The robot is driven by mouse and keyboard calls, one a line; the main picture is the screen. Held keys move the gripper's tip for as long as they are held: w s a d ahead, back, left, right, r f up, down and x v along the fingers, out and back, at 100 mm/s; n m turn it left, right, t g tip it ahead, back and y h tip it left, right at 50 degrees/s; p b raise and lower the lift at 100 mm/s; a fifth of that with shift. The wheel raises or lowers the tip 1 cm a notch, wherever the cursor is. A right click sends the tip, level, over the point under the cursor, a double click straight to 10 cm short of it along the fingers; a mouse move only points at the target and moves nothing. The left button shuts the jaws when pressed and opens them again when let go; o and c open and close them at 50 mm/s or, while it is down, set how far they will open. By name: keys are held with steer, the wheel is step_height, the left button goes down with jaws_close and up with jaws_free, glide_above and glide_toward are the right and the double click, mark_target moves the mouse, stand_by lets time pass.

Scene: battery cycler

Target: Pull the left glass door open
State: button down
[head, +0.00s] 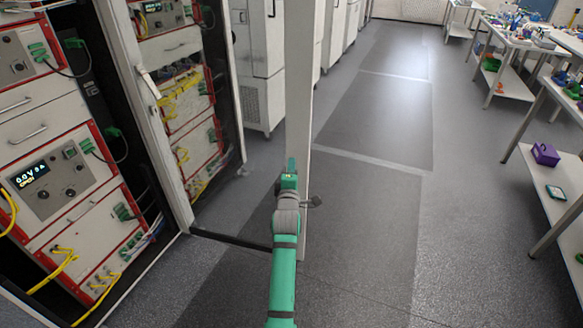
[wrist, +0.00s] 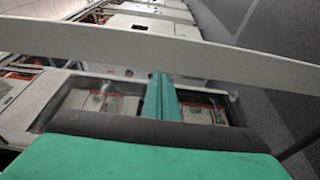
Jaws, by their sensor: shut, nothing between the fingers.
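A glass door stands swung out from the equipment cabinet (head: 70,185). Its pale upright frame post (head: 299,110) runs down the middle of the head view, with a small dark handle (head: 313,201) low on its right side. The post also crosses the wrist view as a pale bar (wrist: 120,42). My green gripper (head: 290,178) is shut and empty, with its tip at the left side of the post, above the handle's height. I cannot tell whether it touches. In the wrist view its fingers (wrist: 160,85) are together, below the bar.
Another pale frame with a latch handle (head: 149,84) stands at the cabinet, to the left. Racked units with yellow and green cables fill the cabinet. The grey floor (head: 370,180) is clear right of the post. White workbenches (head: 560,165) line the right side.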

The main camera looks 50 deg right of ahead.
steer(key=shift+a, duration=0.1)
steer(key=s+a, duration=0.2)
steer(key=s, duration=0.9)
steer(key=shift+s+a, duration=0.15)
steer(key=shift+f, duration=0.1)
